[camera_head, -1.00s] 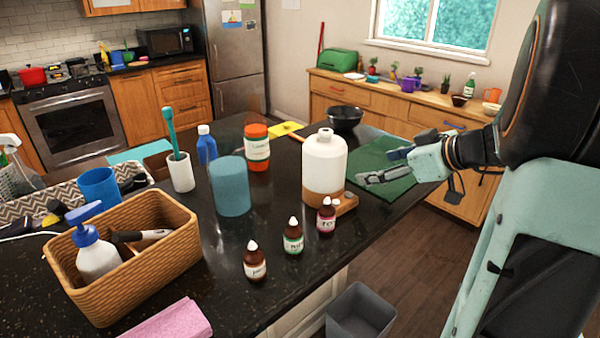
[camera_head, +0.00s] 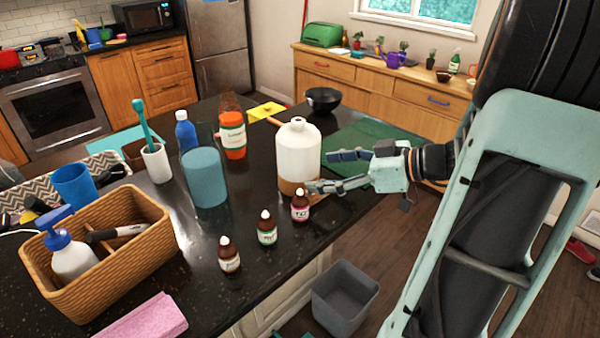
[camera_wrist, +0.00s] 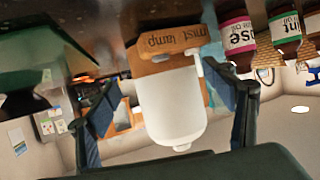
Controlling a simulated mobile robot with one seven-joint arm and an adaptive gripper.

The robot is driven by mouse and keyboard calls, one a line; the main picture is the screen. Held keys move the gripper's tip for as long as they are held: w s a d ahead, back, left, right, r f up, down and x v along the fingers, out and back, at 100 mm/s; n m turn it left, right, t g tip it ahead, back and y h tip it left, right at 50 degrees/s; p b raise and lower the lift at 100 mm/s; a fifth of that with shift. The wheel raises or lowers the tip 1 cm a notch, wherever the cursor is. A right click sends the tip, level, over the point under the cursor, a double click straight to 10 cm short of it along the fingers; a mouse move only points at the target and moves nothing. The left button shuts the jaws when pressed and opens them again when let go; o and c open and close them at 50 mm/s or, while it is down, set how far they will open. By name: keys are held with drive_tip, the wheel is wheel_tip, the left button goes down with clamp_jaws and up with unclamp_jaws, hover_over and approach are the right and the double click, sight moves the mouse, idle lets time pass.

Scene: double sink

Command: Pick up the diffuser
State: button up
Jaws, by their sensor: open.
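The diffuser (camera_head: 298,152) is a white bottle-shaped body on a wooden base, standing upright on the dark counter. In the wrist view the diffuser (camera_wrist: 172,105) appears upside down, with "mist lamp" lettering on its wooden base. My gripper (camera_head: 321,172) is open at the diffuser's right side, pointing left toward it. In the wrist view its two fingers show on either side of the white body. I cannot tell whether either finger touches it.
Small dropper bottles (camera_head: 267,230) stand in front of the diffuser, the closest (camera_head: 300,206) near my lower finger. A black bowl (camera_head: 323,99) and green mat (camera_head: 352,146) lie behind.

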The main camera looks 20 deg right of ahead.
sight(302, 172)
drive_tip(key=shift+p+x, duration=1)
drive_tip(key=shift+x, duration=2)
drive_tip(key=shift+s+a+r, duration=0.1)
drive_tip(key=shift+a+r, duration=0.05)
drive_tip(key=shift+r, duration=0.05)
drive_tip(key=c, duration=1.2)
drive_tip(key=shift+c, duration=0.8)
drive_tip(key=shift+r, duration=0.15)
drive_tip(key=shift+r, duration=0.1)
